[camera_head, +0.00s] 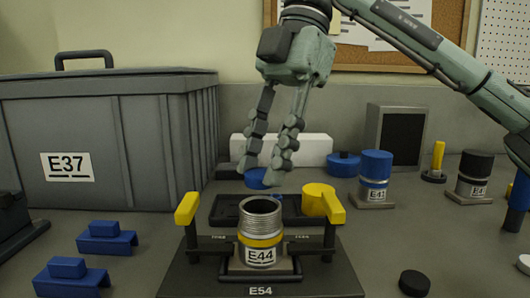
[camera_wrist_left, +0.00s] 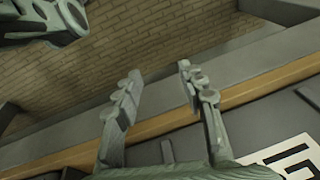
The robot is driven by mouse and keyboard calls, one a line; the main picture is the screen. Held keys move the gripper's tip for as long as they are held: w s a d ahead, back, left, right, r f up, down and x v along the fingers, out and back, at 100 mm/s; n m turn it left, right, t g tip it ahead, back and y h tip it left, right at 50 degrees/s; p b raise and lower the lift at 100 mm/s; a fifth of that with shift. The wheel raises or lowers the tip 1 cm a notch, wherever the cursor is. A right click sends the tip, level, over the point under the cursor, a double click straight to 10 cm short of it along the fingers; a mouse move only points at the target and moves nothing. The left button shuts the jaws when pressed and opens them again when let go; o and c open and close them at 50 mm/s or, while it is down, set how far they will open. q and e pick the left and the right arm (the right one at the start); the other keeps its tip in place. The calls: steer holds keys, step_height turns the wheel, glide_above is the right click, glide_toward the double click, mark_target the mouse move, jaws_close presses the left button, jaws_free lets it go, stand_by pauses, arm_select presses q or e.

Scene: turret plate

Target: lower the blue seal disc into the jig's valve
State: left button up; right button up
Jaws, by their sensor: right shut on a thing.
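The blue seal disc (camera_head: 258,178) shows between the fingertips of my right gripper (camera_head: 262,170), which is shut on it. The fingers partly hide the disc. It is held above the jig's valve (camera_head: 261,220), apart from it in the picture. The valve is a grey threaded cylinder with a yellow band and the label E44, upright with its top open. The jig (camera_head: 190,278), labelled E54, has a dark base and yellow-ended clamp arms on both sides of the valve. My left gripper (camera_wrist_left: 158,85) is open and empty in the left wrist view.
A large grey crate (camera_head: 110,140) labelled E37 stands at the left. Blue blocks (camera_head: 106,238) lie before it. Behind the jig are a dark tray (camera_head: 228,209) and a yellow cylinder (camera_head: 318,198). Capped valves (camera_head: 375,177) stand at the right; a black disc (camera_head: 414,283) lies front right.

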steer(key=shift+f, duration=0.1)
stand_by(0.3)
steer(key=shift+f+b, duration=0.45)
steer(key=shift+f, duration=0.25)
steer(key=shift+f, duration=0.7)
stand_by(1.4)
steer(key=o, duration=0.9)
steer(key=shift+o, duration=0.2)
steer(key=v, duration=1.2)
